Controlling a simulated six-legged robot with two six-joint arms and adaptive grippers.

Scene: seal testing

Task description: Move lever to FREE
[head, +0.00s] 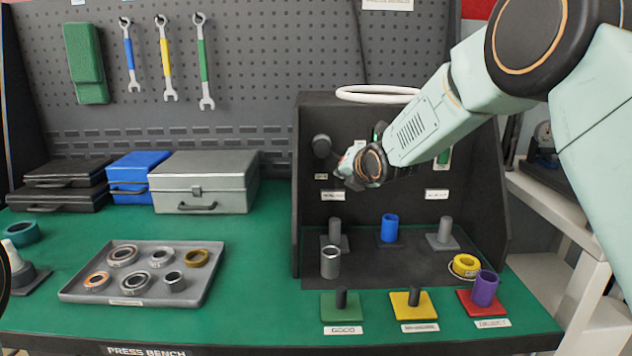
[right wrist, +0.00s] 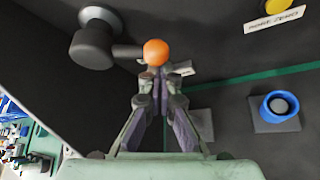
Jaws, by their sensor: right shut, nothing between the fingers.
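The lever has a dark round hub (head: 322,146) on the back wall of the black test station, left of my right gripper (head: 352,178). In the right wrist view the lever's short arm runs right from the hub (right wrist: 92,45) to an orange ball knob (right wrist: 156,52). My right gripper (right wrist: 158,78) is shut and empty, its fingertips right at the knob; whether they touch it I cannot tell. In the head view the gripper hides the knob. A small label beside the knob is unreadable. My left gripper is not in view.
The black station (head: 400,268) holds grey posts, a blue ring (head: 389,228) and a steel cylinder (head: 330,262). In front are green, yellow and red post bases, a purple ring (head: 485,288) on the red one. A tray (head: 75,293) of several rings lies left.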

